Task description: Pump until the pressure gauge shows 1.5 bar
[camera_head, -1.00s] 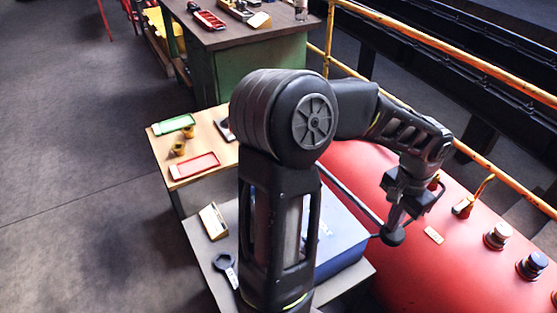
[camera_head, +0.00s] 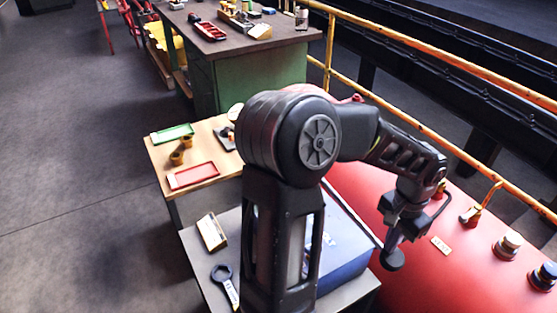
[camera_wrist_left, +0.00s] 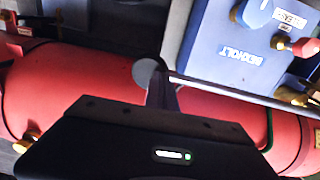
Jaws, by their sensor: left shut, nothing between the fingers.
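The blue pump box (camera_head: 345,262), with white lettering, stands on a grey table, partly hidden behind my left arm. It fills the upper right of the left wrist view (camera_wrist_left: 225,50). A thin grey pump lever (camera_head: 352,213) runs along it to a dark round knob (camera_head: 392,261). My left gripper (camera_head: 394,243) points down at this knob, over the gap between box and red boiler. In the left wrist view the knob (camera_wrist_left: 146,72) is just beyond the shut fingers (camera_wrist_left: 160,95); contact is hard to judge. I cannot make out a gauge reading. My right gripper is not in view.
The red boiler (camera_head: 470,275) lies close on the right, with fittings on top and a yellow railing (camera_head: 450,130) behind. The floor at left is clear.

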